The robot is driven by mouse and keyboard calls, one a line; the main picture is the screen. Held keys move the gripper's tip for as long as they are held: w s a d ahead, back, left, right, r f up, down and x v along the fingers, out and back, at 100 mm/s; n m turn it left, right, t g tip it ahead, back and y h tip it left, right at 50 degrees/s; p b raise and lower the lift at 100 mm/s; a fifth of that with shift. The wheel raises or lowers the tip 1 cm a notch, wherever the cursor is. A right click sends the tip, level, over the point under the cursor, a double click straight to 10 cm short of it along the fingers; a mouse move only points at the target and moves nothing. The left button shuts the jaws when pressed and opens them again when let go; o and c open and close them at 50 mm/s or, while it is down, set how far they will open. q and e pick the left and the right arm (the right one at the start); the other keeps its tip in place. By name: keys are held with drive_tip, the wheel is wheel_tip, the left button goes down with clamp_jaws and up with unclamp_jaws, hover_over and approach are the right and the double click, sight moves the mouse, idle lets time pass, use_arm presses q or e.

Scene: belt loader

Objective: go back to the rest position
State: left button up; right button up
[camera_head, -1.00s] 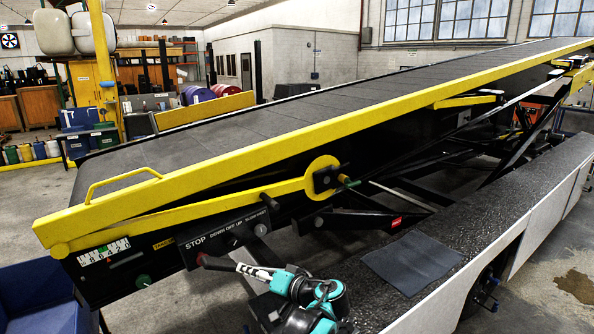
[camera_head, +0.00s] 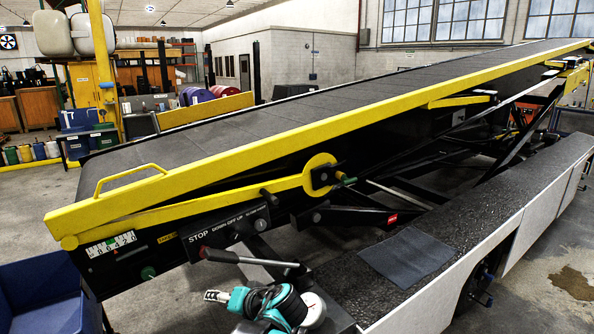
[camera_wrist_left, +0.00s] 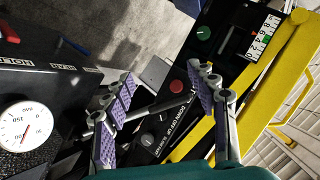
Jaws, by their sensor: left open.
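My left gripper (camera_head: 214,296) is at the bottom of the head view, below and in front of the belt loader's control panel (camera_head: 225,232). In the left wrist view the gripper (camera_wrist_left: 158,88) is open, its two purple-padded fingers spread wide. In the wrist view a dark bar (camera_wrist_left: 150,108) passes behind the gap between the fingers; I see nothing held. My right gripper is in neither view.
The loader's yellow rail (camera_head: 300,143) and sloping belt (camera_head: 240,130) stand close ahead. A black deck (camera_head: 480,220) with a grey mat (camera_head: 408,257) lies to the right. A blue bin (camera_head: 40,295) is at lower left. A dial gauge (camera_wrist_left: 25,125) shows in the wrist view.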

use_arm(q)
drive_tip(key=s+f+h, duration=0.4)
drive_tip(key=s, duration=0.7)
drive_tip(key=s+f+h, duration=0.4)
drive_tip(key=s, duration=0.7)
drive_tip(key=shift+s+f+h, duration=0.25)
drive_tip(key=shift+f+h, duration=0.05)
drive_tip(key=shift+a, duration=0.1)
drive_tip(key=shift+c, duration=0.3)
